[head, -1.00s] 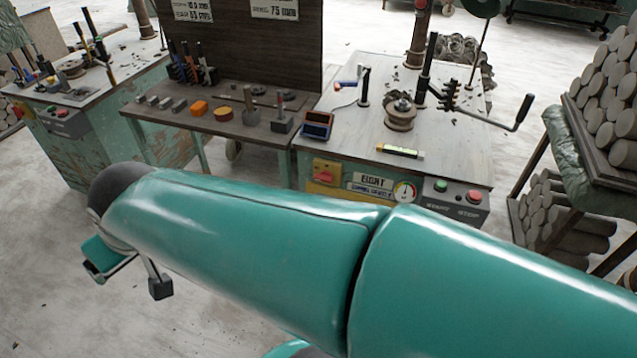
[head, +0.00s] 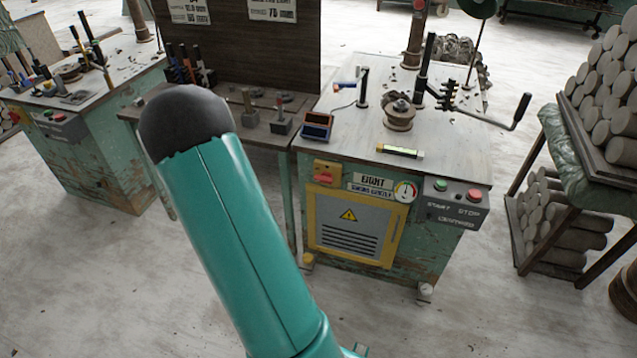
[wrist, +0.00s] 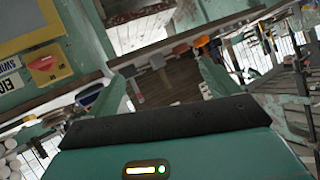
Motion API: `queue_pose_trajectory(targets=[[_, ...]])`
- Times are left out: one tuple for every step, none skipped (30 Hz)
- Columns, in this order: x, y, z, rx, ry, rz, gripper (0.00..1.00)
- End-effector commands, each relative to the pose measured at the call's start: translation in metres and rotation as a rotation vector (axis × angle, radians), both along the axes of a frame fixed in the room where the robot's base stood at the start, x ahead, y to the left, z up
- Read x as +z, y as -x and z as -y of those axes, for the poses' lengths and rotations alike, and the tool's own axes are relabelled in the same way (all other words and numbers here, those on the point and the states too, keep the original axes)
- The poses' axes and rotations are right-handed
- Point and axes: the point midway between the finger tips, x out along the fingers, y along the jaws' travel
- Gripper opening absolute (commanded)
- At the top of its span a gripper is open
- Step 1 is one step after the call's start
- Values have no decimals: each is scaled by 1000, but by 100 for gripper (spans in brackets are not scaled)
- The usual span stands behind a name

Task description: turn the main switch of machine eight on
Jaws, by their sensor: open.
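Machine eight (head: 455,200) is a chipped green cabinet with a pale top, right of centre in the head view. Its main switch (head: 325,178) is a red handle on a yellow plate, at the upper left of the front, beside the EIGHT label (head: 372,181). In the wrist view the switch (wrist: 46,67) is at the left, its red handle lying across the plate in a tilted picture. My gripper (wrist: 164,84) is open and empty in the wrist view; the switch lies outside its fingers, to the left. In the head view my arm hides the gripper.
Below the switch is a yellow-framed vented door (head: 348,228). A gauge (head: 405,191) and a start-stop box (head: 455,199) sit right of the label. A tool bench (head: 262,130) adjoins at left; a rack of clay logs (head: 585,150) stands right. Floor in front is open.

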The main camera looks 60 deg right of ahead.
Motion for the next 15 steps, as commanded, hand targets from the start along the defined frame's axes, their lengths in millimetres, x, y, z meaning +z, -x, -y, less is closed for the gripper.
queue_pose_trajectory(targets=[[-23,11,21,-49,30,-4,87],[-33,17,32,-77,53,0,87],[-47,27,47,-115,85,1,87],[-57,35,58,-142,109,3,87],[-67,44,68,-168,135,4,87],[-80,56,81,-202,170,5,87],[-90,65,89,-225,197,3,87],[-100,75,98,-248,224,3,87],[-113,89,108,-277,262,1,87],[-122,100,115,-298,290,-2,87],[-132,112,122,-319,319,-6,87],[-143,127,129,-343,359,-11,87],[-151,138,135,-359,387,-15,87],[-158,149,138,-373,412,-20,87],[-167,162,142,-390,445,-24,87]])
